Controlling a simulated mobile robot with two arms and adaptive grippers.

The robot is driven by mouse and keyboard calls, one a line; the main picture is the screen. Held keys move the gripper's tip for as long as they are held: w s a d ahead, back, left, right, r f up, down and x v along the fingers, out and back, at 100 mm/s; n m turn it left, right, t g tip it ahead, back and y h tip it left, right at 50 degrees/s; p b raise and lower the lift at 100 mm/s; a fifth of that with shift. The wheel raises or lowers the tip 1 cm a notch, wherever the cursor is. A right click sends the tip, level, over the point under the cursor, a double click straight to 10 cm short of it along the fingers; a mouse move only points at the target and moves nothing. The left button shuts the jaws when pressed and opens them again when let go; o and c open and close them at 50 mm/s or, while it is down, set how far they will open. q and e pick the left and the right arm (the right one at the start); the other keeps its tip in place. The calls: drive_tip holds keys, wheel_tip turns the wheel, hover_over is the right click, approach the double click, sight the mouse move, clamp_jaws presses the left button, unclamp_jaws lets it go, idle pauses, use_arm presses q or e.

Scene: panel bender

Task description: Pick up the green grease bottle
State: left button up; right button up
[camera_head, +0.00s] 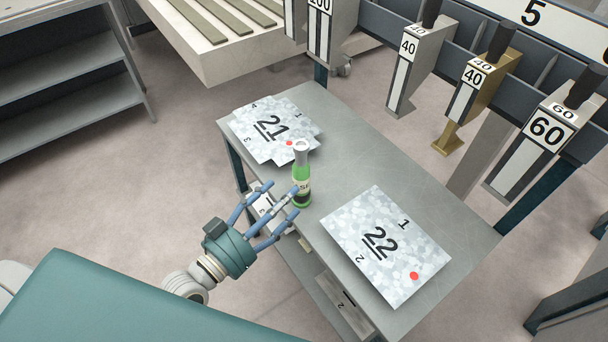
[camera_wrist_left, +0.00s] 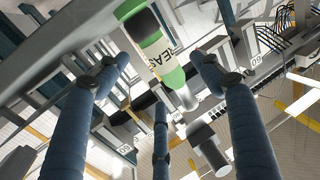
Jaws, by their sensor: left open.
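The green grease bottle (camera_head: 302,192) stands upright on the grey table (camera_head: 352,158), with a pale cap and a light label. My left gripper (camera_head: 284,201) is open beside it, on its left, with the fingers spread and pointing at it. In the left wrist view the bottle (camera_wrist_left: 152,46) shows tilted between and beyond the spread fingers of my left gripper (camera_wrist_left: 165,80). My right gripper is in neither view.
Plates marked 21 (camera_head: 270,128) lie behind the bottle, and a plate marked 22 (camera_head: 385,246) lies to its right. Numbered tools (camera_head: 475,85) hang from a rail at the upper right. A grey shelf (camera_head: 70,85) stands at the left.

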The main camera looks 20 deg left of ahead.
sight(299, 183)
use_arm(q)
drive_tip(key=shift+w+d, duration=0.25)
drive_tip(key=shift+w, duration=0.4)
drive_tip(key=shift+w+d, duration=0.3)
drive_tip(key=shift+w, duration=0.3)
drive_tip(key=p+x, duration=0.1)
drive_tip(key=x, duration=0.3)
drive_tip(key=shift+w+d+r+p, duration=0.1)
drive_tip(key=shift+d+r+p, duration=0.05)
drive_tip(key=shift+r+p, duration=0.15)
drive_tip(key=shift+w+d, duration=0.1)
drive_tip(key=shift+w, duration=0.1)
drive_tip(key=shift+s, duration=0.1)
drive_tip(key=c, duration=0.7)
drive_tip(key=shift+f, duration=0.1)
drive_tip(key=c, duration=0.7)
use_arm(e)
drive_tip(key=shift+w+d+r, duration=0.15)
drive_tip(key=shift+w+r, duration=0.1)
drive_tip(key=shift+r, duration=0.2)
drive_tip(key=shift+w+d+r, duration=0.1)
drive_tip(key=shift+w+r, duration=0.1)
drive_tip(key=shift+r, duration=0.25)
